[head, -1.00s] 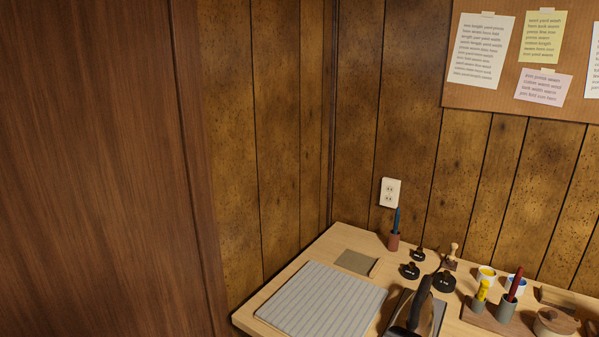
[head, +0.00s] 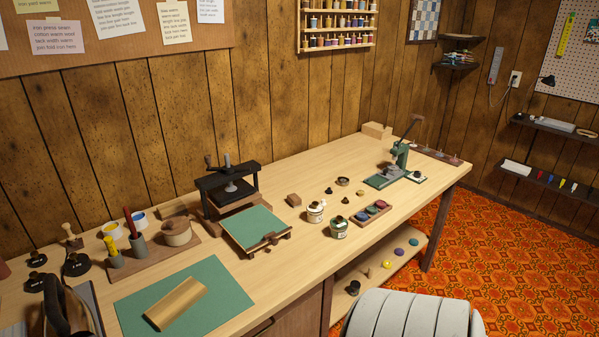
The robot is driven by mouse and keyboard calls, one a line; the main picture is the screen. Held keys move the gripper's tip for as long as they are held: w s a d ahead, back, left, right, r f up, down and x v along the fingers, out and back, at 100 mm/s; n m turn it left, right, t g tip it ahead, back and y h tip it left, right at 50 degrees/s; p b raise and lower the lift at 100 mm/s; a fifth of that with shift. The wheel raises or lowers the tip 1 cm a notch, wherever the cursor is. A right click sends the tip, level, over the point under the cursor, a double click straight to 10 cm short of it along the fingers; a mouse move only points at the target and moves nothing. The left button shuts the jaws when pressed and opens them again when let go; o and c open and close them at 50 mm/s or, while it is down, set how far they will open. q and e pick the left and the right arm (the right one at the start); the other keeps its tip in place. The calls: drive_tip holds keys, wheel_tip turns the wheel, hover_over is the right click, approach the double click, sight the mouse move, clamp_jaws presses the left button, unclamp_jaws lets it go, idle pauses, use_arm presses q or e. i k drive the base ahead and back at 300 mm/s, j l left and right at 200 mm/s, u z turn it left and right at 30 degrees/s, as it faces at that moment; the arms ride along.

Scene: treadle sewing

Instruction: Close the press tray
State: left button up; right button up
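The press tray (head: 257,232) is a wooden-framed tray with a green top and a small brown handle block at its front edge. It sticks out in front of the black press (head: 229,185) on the bench, towards the lower right. The press has a black frame with a screw and a crossbar above. The rear of the tray meets the press base, where part of it is hidden. Neither of my grippers is in the head view.
The wooden bench (head: 315,175) runs along the panelled wall. Jars (head: 338,228) stand right of the tray. A green mat (head: 212,283) with a tan roll lies left of it. A pale ribbed rounded object (head: 412,315) stands before the bench. Orange patterned floor (head: 490,235) is clear at right.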

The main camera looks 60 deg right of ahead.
sight(256, 227)
drive_tip(key=z, duration=1.65)
